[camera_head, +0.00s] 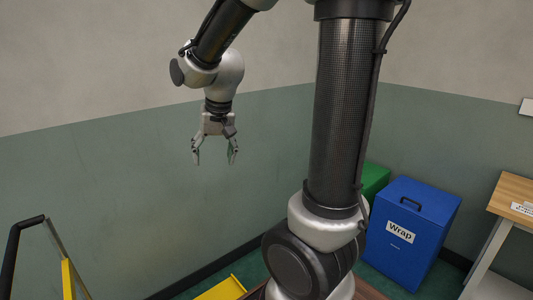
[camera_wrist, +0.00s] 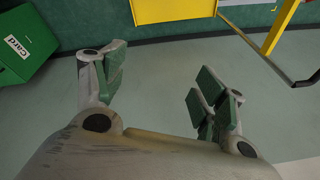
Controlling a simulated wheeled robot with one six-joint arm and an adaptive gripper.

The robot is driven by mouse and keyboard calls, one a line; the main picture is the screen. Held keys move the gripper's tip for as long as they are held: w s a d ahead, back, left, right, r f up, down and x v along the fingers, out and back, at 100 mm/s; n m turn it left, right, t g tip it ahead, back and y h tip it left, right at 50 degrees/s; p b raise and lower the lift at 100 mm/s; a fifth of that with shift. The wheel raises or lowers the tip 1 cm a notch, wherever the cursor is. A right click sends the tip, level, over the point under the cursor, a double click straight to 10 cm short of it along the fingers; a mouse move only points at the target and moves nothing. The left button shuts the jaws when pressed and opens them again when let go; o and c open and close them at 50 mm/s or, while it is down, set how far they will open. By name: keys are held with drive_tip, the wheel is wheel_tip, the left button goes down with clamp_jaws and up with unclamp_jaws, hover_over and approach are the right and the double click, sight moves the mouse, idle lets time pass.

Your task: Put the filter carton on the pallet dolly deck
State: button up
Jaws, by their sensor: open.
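My gripper (camera_head: 214,158) hangs in the air in front of the green wall, pointing down, with its fingers apart and nothing between them. In the wrist view my gripper (camera_wrist: 160,75) also shows its green finger pads apart, with bare floor between and beyond them. I cannot make out a filter carton in either view. A yellow flat piece (camera_head: 222,290) is cut off by the bottom edge of the head view. A yellow panel (camera_wrist: 172,10) shows at the top of the wrist view. I cannot tell whether either belongs to the pallet dolly.
A blue bin marked Wrap (camera_head: 412,230) stands at right beside a green bin (camera_head: 375,182). A green bin marked Card (camera_wrist: 28,45) is in the wrist view. A wood-topped table (camera_head: 513,192) is far right. A yellow post (camera_head: 68,278) and black handle (camera_head: 14,245) stand lower left.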

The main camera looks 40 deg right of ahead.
drive_tip(key=s+d+r+n, duration=0.1)
drive_tip(key=s+r+n, duration=0.1)
drive_tip(key=s, duration=0.7)
drive_tip(key=s+d+r+n+t, duration=0.1)
drive_tip(key=s+d+r+n, duration=0.1)
drive_tip(key=s, duration=0.7)
drive_tip(key=shift+s+d+r+n, duration=0.2)
drive_tip(key=shift+r+n, duration=0.1)
drive_tip(key=shift+r, duration=0.6)
